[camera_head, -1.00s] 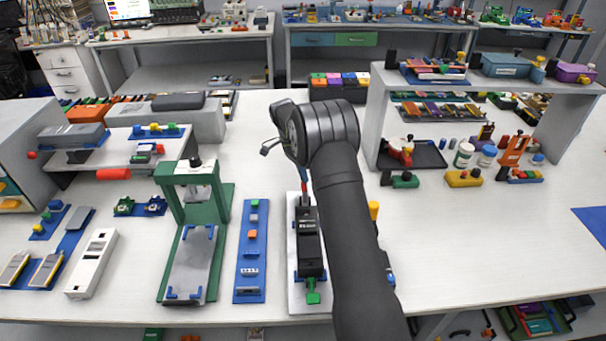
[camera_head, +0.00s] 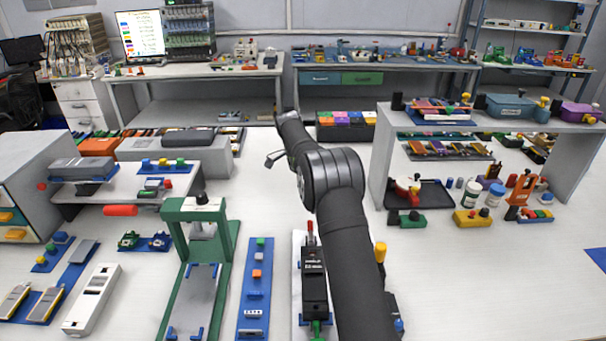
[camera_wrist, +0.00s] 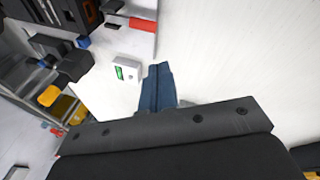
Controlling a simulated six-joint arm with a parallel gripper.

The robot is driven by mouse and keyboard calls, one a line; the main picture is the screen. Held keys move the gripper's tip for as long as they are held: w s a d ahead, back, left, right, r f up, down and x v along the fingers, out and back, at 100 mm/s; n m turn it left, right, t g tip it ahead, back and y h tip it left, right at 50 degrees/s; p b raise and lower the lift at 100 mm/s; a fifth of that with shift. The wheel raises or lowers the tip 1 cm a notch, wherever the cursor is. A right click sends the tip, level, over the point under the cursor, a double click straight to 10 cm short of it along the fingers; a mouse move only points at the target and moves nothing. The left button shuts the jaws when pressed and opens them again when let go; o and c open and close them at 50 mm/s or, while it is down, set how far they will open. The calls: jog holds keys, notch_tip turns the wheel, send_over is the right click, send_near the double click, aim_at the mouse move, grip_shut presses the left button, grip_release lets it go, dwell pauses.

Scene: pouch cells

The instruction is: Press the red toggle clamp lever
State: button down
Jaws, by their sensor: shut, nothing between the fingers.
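The red lever (camera_head: 310,230) stands at the far end of a black device (camera_head: 315,282) on a white plate, just left of my arm in the head view. In the wrist view, a red handle (camera_wrist: 143,26) extends past the edge of a pale plate at the top, on what appears to be the same clamp. My gripper (camera_wrist: 157,72) shows in the wrist view as two blue fingers pressed together, shut and empty. Its tips point at bare white tabletop, below and right of the red handle, apparently apart from it.
A white box with a green label (camera_wrist: 127,70) lies just left of the fingers. A green press (camera_head: 200,265) and a blue strip (camera_head: 255,290) stand left of the device. A yellow knob (camera_head: 380,252) is beside my arm. White table is clear right of the fingers.

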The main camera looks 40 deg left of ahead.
jog(key=shift+w+a+r, duration=0.45)
jog(key=shift+a+r, duration=0.35)
jog(key=shift+a, duration=0.1)
jog(key=shift+w+a+r, duration=0.4)
jog(key=shift+a+r, duration=0.4)
jog(key=shift+a, duration=0.05)
jog(key=shift+d+f, duration=0.1)
jog(key=shift+d, duration=0.05)
jog(key=shift+s+d+f, duration=0.35)
jog(key=shift+d+f, duration=0.25)
jog(key=shift+d, duration=0.1)
jog(key=shift+s+d+f, duration=0.35)
jog(key=shift+d+f, duration=0.3)
jog(key=shift+d, duration=0.05)
jog(key=shift+s+d+f, duration=0.35)
jog(key=shift+d+f, duration=0.25)
jog(key=shift+d, duration=0.1)
jog(key=shift+a, duration=0.1)
